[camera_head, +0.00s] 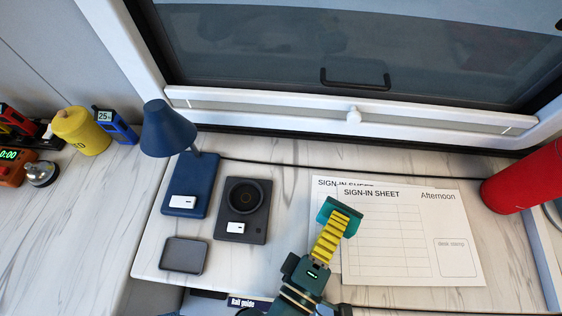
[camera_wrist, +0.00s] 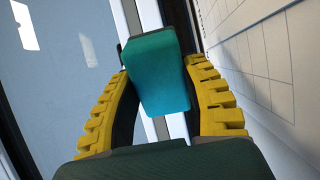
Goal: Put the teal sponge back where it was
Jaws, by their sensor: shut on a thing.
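The teal sponge (camera_wrist: 160,78) is between the two yellow ribbed fingers of my gripper (camera_wrist: 157,62) in the wrist view. The gripper is shut on it, and both fingers touch its sides. In the head view the sponge (camera_head: 351,224) shows at the tip of my gripper (camera_head: 338,220), over the left part of the sign-in sheets (camera_head: 400,255). It appears held above the desk; its exact height cannot be told. The gripper hides part of the sheets' left edge.
A red cylinder (camera_head: 525,178) is at the right. The window ledge (camera_head: 300,100) bounds the back. Bare desk lies between dial and sheets.

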